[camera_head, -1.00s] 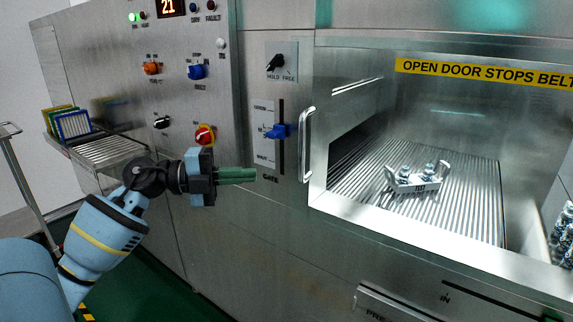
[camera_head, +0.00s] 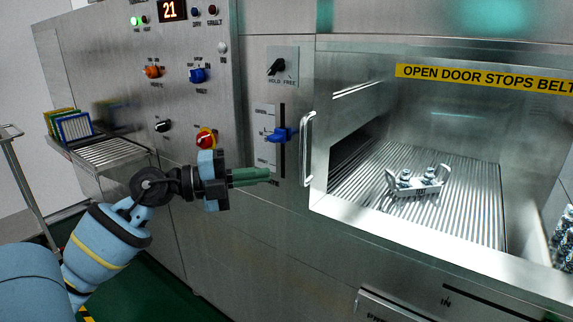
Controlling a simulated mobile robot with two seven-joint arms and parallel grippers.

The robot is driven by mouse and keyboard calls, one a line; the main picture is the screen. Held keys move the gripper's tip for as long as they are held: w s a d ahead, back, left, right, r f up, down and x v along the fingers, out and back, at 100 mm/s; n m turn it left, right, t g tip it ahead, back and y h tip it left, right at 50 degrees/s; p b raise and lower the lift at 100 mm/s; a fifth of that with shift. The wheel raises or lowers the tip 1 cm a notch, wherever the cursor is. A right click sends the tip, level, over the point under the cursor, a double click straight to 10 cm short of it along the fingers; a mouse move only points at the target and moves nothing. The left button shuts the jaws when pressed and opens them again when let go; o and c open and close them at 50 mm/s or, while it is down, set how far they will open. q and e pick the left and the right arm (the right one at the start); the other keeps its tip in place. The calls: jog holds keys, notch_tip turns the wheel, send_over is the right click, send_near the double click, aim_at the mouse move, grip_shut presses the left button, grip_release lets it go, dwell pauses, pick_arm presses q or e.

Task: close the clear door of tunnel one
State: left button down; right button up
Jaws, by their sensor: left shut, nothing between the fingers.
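The tunnel opening on the right has a vertical metal handle (camera_head: 307,148) at its left edge. A yellow strip (camera_head: 485,79) above the opening reads "OPEN DOOR STOPS BELT". The clear pane is hard to make out, and I cannot tell how far open it stands. My left gripper (camera_head: 268,175) is shut and empty. Its green fingers point right, a short way left of the handle and apart from it in the picture. They are below a blue gate lever (camera_head: 279,135). My right gripper is not in view.
The control panel at left carries several knobs and a red-yellow switch (camera_head: 206,139). A rack shelf (camera_head: 115,153) with coloured frames juts out at far left.

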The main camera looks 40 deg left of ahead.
pick_arm(q)
jog(key=w+d, duration=0.1)
jog(key=w, duration=0.6)
jog(key=shift+w+p, duration=0.3)
jog(key=shift+p, duration=0.1)
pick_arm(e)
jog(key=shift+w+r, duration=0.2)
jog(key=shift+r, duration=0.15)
pick_arm(q)
jog(key=shift+d, duration=0.1)
